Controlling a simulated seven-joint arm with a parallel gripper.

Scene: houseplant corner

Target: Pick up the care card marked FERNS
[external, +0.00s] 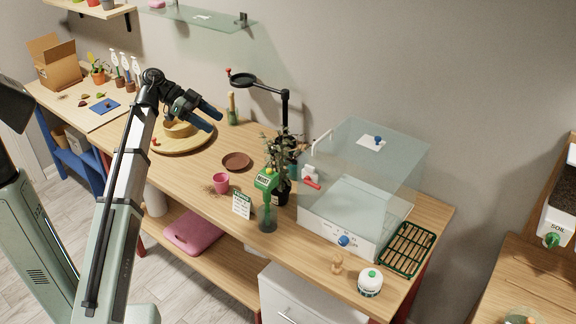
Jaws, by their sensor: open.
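A white card (242,205) with a green heading and lines of small print stands upright near the front edge of the workbench, left of a clear jar. Its heading is too small to read for certain, so I cannot confirm that it says FERNS. My gripper (209,119) is open, with its blue fingers pointing right. It is high above the bench, up and left of the card and well apart from it. Nothing shows between the fingers.
A large clear box (365,170) fills the bench farther right. A round wooden board (200,142) lies behind my gripper.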

